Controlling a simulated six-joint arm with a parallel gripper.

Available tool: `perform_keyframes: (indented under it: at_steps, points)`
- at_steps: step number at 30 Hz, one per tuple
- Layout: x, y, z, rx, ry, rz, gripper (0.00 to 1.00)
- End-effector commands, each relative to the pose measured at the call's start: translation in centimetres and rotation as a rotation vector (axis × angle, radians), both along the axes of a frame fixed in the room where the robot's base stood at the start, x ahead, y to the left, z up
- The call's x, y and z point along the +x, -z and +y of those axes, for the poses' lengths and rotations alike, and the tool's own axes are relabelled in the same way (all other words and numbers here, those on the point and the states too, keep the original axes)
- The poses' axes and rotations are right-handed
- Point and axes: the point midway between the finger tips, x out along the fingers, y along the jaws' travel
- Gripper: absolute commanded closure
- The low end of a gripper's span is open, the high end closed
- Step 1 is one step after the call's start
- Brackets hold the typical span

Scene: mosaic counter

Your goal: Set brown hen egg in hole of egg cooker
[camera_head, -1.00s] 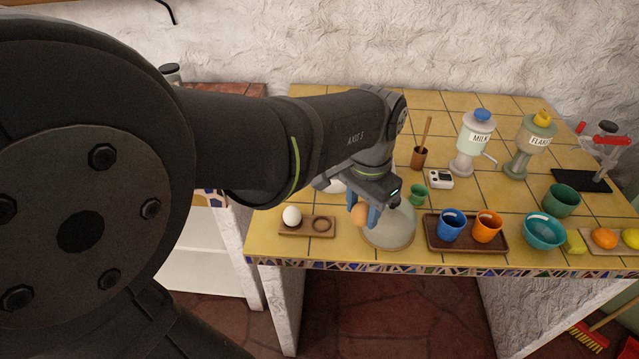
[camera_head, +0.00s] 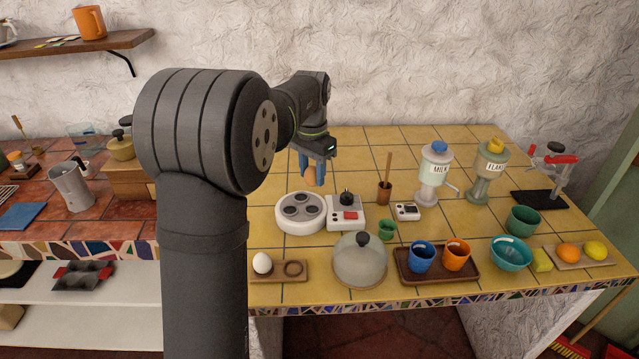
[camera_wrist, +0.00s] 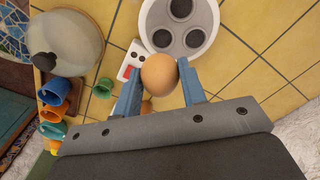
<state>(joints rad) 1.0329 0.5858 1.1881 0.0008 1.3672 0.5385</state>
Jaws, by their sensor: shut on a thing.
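My gripper (camera_head: 314,170) is shut on the brown hen egg (camera_head: 311,180) and holds it in the air behind and above the egg cooker. In the wrist view the egg (camera_wrist: 159,74) sits between the two blue fingers. The egg cooker is a round white base (camera_head: 301,227) with several dark round holes in its top, and a white control box with a red switch (camera_head: 350,215) joins its right side. The holes look empty. The cooker's round base (camera_wrist: 205,50) shows beyond the egg in the wrist view, partly cut off by the frame.
A clear dome lid with a black knob (camera_head: 360,262) stands in front of the cooker. A wooden egg tray (camera_head: 278,274) holds a white egg (camera_head: 262,263) beside an empty hollow. A green cup (camera_head: 387,230) and a timer (camera_head: 407,211) stand right of the cooker.

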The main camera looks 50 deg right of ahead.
Motion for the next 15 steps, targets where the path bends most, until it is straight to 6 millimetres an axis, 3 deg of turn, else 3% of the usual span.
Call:
perform_keyframes:
  at_steps: [8,15]
  points:
    - [0.4,1.4,-0.2,0.001,0.000,0.000,0.75]
    - [0.4,3.7,-0.1,0.002,0.000,0.001,0.75]
